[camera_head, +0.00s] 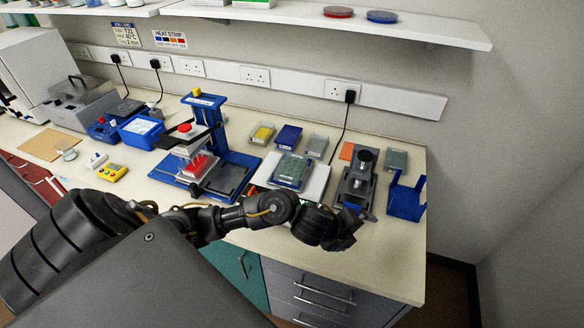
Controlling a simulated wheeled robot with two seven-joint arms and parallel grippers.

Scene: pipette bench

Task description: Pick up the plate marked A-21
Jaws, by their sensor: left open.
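Several small plates lie on the bench: a yellow-topped one (262,133), a blue one (288,137), a grey one (317,145), and another grey one (396,158) farther right. A green-grey plate with blue edges (291,170) rests on a white pad (318,186). The markings are too small to read, so I cannot tell which plate is A-21. My left gripper (345,238) is over the front edge of the bench, in front of the pad and the dark device. It is open, with nothing seen between its fingers. My right gripper is out of view.
A blue press frame (240,160) stands left of the pad. A dark grey device (357,182) and a blue open holder (407,198) stand to the right. An orange piece (346,151) lies behind the device. A shelf (430,28) overhangs the back. The front right bench is clear.

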